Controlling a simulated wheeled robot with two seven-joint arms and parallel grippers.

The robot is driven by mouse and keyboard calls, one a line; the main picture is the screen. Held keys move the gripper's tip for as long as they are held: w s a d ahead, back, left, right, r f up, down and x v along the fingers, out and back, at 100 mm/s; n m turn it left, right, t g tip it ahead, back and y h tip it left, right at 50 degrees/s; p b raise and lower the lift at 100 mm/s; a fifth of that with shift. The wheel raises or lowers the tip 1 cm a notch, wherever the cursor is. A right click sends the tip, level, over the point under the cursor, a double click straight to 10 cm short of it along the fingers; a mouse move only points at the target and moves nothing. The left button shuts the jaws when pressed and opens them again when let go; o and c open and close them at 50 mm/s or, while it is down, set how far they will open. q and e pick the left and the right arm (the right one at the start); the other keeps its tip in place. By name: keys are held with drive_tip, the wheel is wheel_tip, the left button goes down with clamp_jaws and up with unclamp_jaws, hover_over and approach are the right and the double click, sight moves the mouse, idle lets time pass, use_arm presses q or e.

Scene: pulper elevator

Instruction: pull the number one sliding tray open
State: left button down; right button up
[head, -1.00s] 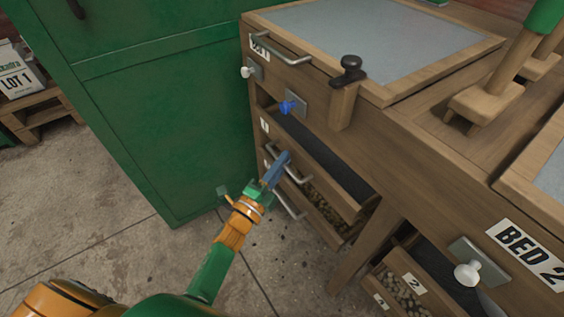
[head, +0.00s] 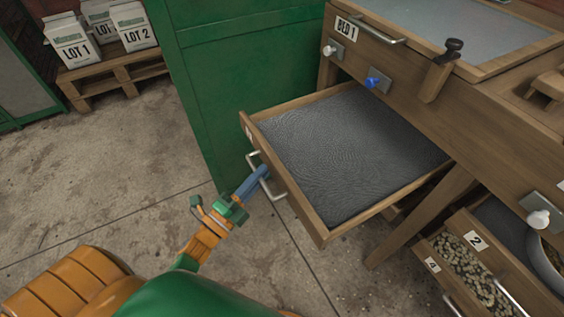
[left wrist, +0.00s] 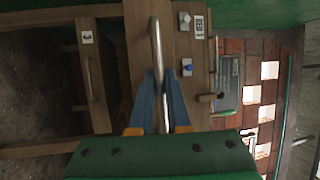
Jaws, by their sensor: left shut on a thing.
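The number one sliding tray (head: 289,190) is a wooden drawer with a dark mesh bottom under the bed marked BED 1. It stands far out of the cabinet and looks empty. Its metal bar handle (head: 254,160) is on the front board. My left gripper (head: 264,171) is shut on this handle with its blue fingers. In the left wrist view the handle (left wrist: 155,45) runs between the two fingers (left wrist: 160,85). The number label on the front is small and seen edge-on. My right gripper is not in view.
A green cabinet (head: 240,65) stands close behind the tray's left side. Bed 1 (head: 440,85) has a blue knob (head: 378,80) and a white knob (head: 330,50) above the tray. Trays marked 2 and 4 (head: 455,265) hold beans at lower right. Concrete floor in front is free.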

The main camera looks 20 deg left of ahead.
use_arm(q)
drive_tip(key=s+a, duration=0.3)
drive_tip(key=s, duration=0.1)
drive_tip(key=shift+s+a, duration=0.3)
drive_tip(key=shift+a, duration=0.05)
drive_tip(key=c, duration=1.2)
unclamp_jaws()
drive_tip(key=shift+o, duration=0.2)
